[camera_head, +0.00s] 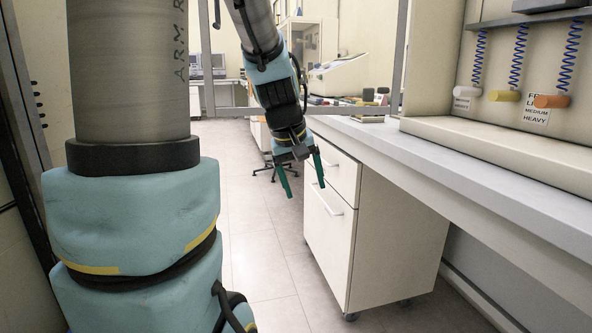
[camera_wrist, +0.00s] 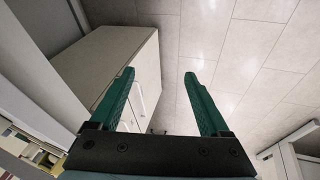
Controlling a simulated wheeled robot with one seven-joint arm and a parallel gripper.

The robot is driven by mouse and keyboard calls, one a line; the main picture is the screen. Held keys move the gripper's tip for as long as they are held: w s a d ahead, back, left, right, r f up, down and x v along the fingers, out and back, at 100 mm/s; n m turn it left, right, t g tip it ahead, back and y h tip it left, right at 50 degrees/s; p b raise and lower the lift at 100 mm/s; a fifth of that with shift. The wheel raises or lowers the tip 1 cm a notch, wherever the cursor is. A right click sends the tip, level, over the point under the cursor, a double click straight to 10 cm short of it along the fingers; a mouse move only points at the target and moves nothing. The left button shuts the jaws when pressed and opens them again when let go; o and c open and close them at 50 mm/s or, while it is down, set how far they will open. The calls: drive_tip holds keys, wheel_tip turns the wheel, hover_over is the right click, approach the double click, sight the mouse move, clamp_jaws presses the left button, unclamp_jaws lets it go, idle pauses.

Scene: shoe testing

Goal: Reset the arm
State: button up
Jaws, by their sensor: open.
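My gripper (camera_head: 304,181) hangs at the end of my bent arm near the middle of the head view. Its two green fingers point down, apart, with nothing between them. It is in front of the drawer cabinet (camera_head: 332,213), left of the workbench edge. In the wrist view my gripper (camera_wrist: 159,76) shows both fingers spread, with floor tiles between and beyond them. The cabinet (camera_wrist: 135,45) shows behind the left finger there.
The long workbench (camera_head: 440,150) runs along the right, with coiled blue hoses (camera_head: 518,55) above it. A glass-framed partition and a chair base (camera_head: 272,170) stand farther back. The tiled floor (camera_head: 262,225) left of the cabinet is clear.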

drive_tip(key=s+a+f+m+g+y, duration=0.2)
drive_tip(key=s+a+f+m, duration=0.1)
drive_tip(key=s+a+f, duration=0.65)
wheel_tip(320, 180, up, 21)
drive_tip(key=d+p, duration=0.1)
drive_tip(key=p, duration=2)
drive_tip(key=shift+s+r, duration=0.15)
drive_tip(key=shift+s, duration=0.25)
drive_tip(key=shift+d, duration=0.15)
